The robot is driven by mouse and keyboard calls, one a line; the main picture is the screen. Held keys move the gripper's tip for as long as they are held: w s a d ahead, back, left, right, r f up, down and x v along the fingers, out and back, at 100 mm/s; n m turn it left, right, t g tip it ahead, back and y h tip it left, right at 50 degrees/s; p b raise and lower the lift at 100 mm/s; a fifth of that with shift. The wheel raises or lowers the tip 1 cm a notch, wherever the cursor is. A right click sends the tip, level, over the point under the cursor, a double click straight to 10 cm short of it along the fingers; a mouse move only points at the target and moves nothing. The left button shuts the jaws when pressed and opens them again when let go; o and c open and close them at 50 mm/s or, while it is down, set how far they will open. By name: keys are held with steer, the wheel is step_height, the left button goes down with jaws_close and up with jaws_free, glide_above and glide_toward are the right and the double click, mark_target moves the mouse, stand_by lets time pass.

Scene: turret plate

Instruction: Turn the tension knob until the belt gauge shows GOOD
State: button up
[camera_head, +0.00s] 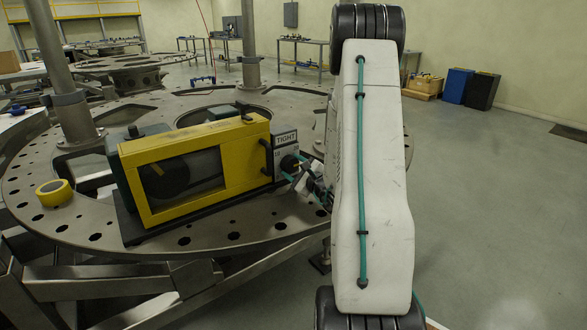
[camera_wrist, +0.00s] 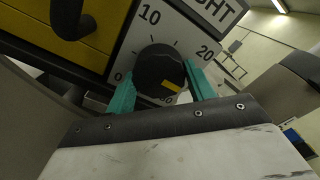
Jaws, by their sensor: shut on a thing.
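The black tension knob (camera_wrist: 158,66) sits on a white dial plate (camera_wrist: 128,50) with printed numbers, 0, 10 and 20 among them. Its yellow mark lies toward the lower right in the wrist view. My gripper (camera_wrist: 161,88) is shut on the knob, one teal finger on each side. In the head view the knob (camera_head: 289,163) is at the right end of the yellow belt housing (camera_head: 195,165), partly covered by my gripper (camera_head: 305,178). The belt gauge (camera_head: 286,139) above the knob reads TIGHT; only "GHT" shows in the wrist view (camera_wrist: 213,12).
The housing stands on a round, perforated metal plate (camera_head: 75,215) with upright posts. A yellow tape roll (camera_head: 54,193) lies at the left. A black handle (camera_wrist: 72,18) juts from the housing near the dial. Open floor lies to the right.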

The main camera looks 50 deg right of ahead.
steer(key=o, duration=1)
steer(key=shift+c, duration=0.2)
steer(key=v, duration=0.7)
steer(key=shift+s, duration=0.25)
steer(key=shift+s+a, duration=0.1)
steer(key=shift+s, duration=0.05)
steer(key=shift+f, duration=0.1)
